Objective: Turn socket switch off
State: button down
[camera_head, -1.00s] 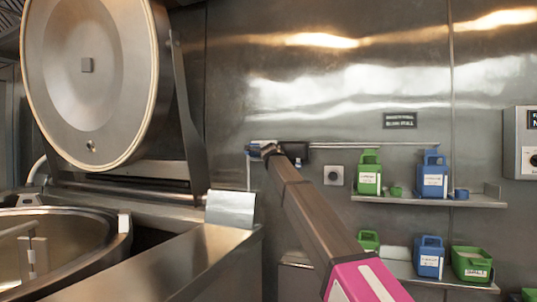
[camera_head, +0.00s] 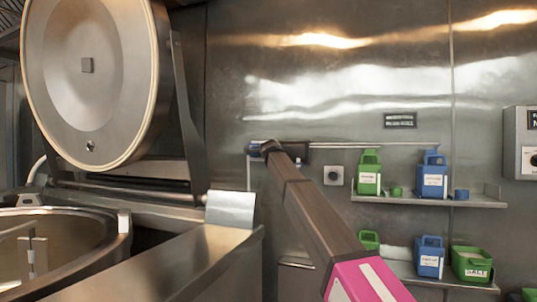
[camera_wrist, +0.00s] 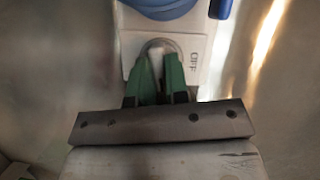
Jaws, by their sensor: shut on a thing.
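In the wrist view, the white socket plate (camera_wrist: 196,38) carries the word OFF on its right side. A blue round part (camera_wrist: 158,8) of the socket shows at the top edge. My gripper (camera_wrist: 158,62) has green fingers that reach onto the plate below the blue part. They are closed around the switch (camera_wrist: 158,44), whose grey rounded edge shows just beyond the fingertips. The rest of the switch is hidden between the fingers, so its exact position is unclear. In the head view, my gripper (camera_head: 270,148) is at the steel wall, and it largely hides the socket.
A large kettle with a raised round lid (camera_head: 88,75) stands at the left. To the right, a wall shelf (camera_head: 430,200) holds green and blue containers, with more on a lower shelf (camera_head: 400,270).

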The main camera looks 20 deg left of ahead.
jog(key=n+g+h, duration=0.1)
jog(key=n+h, duration=0.1)
jog(key=n, duration=0.2)
jog(key=n+g+h, duration=0.1)
jog(key=n+h, duration=0.1)
jog(key=n, duration=0.2)
jog(key=shift+a+r, duration=0.15)
jog(key=shift+r, duration=0.05)
dwell(0.6)
jog(key=c, duration=1.1)
grip_release()
jog(key=v, duration=1)
jog(key=shift+s+r, duration=0.3)
jog(key=shift+r, duration=0.05)
